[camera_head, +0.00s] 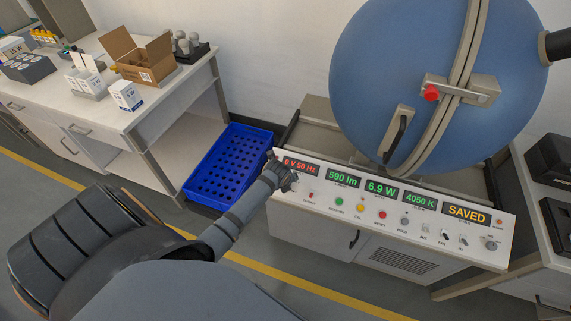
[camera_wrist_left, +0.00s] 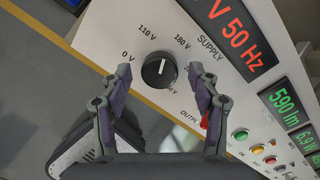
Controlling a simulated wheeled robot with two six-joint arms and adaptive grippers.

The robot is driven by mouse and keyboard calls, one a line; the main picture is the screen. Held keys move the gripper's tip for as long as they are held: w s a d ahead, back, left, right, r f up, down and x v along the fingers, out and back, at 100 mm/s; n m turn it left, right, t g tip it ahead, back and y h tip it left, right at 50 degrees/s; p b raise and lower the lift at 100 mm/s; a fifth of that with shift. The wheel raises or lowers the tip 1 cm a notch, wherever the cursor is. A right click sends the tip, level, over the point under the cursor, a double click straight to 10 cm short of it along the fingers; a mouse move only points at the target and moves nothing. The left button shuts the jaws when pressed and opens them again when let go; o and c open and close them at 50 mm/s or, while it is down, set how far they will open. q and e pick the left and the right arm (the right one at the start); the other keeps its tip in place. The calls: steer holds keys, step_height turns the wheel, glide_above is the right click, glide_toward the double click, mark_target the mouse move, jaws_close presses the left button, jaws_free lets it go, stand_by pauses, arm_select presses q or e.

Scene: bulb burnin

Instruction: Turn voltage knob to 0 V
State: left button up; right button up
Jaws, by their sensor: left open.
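The voltage knob (camera_wrist_left: 159,70) is a round black dial with a white mark on the white panel, seen in the left wrist view. Labels around it include 0 V, 110 V and 180 V; a further label is partly hidden by a finger. Where the mark points is hard to tell. My left gripper (camera_wrist_left: 160,76) is open, its fingers on either side of the knob with visible gaps. In the head view my left gripper (camera_head: 280,171) is at the panel's left end and covers the knob. The supply display (camera_head: 301,166) reads 0 V 50 Hz in red. My right gripper is not in view.
A red output switch (camera_head: 311,195) and coloured buttons (camera_head: 360,208) lie right of the knob. The large blue sphere (camera_head: 430,70) stands behind the panel. A blue crate (camera_head: 213,198) is on the floor to the left, beside a white bench (camera_head: 120,117) with boxes.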

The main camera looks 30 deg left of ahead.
arm_select(q)
steer(key=shift+w+f, duration=0.2)
steer(key=shift+f, duration=0.25)
steer(key=c, duration=1.2)
steer(key=shift+r, duration=0.1)
